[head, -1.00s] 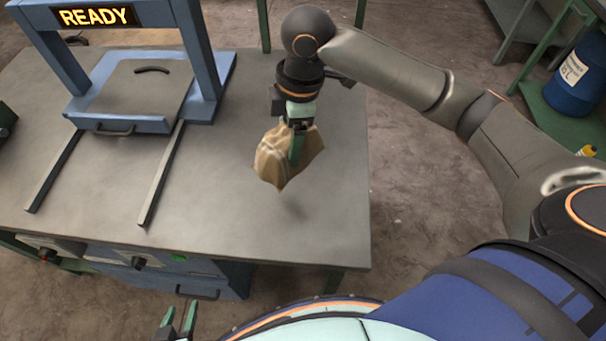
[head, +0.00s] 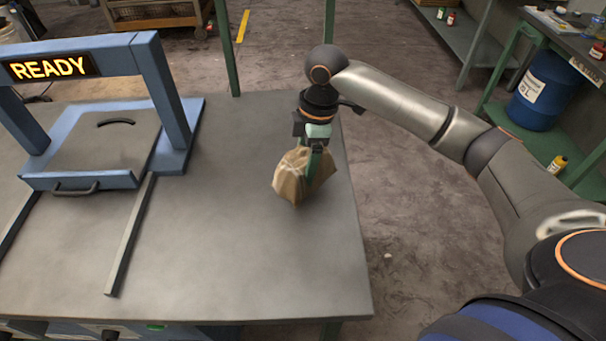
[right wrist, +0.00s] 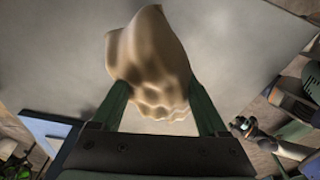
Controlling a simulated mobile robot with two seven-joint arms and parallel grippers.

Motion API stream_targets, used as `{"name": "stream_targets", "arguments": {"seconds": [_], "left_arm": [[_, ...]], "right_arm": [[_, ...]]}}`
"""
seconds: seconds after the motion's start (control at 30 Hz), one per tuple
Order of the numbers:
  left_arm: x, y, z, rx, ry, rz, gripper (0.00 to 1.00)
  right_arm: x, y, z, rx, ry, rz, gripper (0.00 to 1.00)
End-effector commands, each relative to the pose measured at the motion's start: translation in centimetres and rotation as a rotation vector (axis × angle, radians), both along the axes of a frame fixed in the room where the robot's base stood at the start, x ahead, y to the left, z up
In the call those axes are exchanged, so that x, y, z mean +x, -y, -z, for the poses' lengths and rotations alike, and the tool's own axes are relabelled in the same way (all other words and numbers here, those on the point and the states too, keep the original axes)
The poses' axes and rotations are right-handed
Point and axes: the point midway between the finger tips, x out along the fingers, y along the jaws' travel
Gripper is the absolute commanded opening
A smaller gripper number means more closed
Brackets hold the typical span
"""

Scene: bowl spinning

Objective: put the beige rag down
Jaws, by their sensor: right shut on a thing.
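The beige rag (head: 292,180) is bunched up in my right gripper (head: 314,160), over the right part of the grey tabletop (head: 230,235). My right gripper is shut on it, pointing down. In the right wrist view the rag (right wrist: 150,65) sits between the two green fingers (right wrist: 155,105) and bulges out beyond them. In the head view the rag's lower tip is close to the tabletop; I cannot tell whether it touches. My left gripper is not in view.
A blue press with a READY sign (head: 48,67) stands on the table's left, with a rail (head: 130,235) running forward from it. The tabletop around the rag is clear. A blue drum (head: 543,90) and a yellow bottle (head: 557,164) stand on a green shelf at right.

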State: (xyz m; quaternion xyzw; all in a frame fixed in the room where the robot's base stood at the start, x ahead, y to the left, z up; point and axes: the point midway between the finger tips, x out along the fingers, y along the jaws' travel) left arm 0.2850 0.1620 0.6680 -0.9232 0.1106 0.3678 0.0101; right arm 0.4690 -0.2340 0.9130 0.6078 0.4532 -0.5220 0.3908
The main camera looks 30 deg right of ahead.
Motion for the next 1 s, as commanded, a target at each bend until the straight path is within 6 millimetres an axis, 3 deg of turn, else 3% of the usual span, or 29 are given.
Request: {"name": "stream_targets", "arguments": {"seconds": [0.1, 0.37, 0.57, 0.93, 0.97, 1.0], "left_arm": [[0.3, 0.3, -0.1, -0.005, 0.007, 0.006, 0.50], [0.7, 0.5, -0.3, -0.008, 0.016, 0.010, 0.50], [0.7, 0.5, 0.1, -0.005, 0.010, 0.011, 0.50], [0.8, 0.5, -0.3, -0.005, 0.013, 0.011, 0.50], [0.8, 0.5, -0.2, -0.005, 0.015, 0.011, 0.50], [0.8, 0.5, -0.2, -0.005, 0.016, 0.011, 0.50]], "right_arm": [[1.2, 0.4, 1.6, 0.001, -0.001, 0.001, 0.24], [2.4, 0.8, 3.0, 0.000, 0.001, 0.000, 0.24], [2.2, 0.8, 5.8, -0.001, 0.000, -0.001, 0.24], [2.2, 0.8, 6.1, 0.000, 0.001, -0.001, 0.24], [2.2, 0.8, 6.1, -0.001, 0.002, -0.002, 0.80], [2.2, 0.8, 6.1, -0.001, 0.002, -0.002, 0.84]]}}
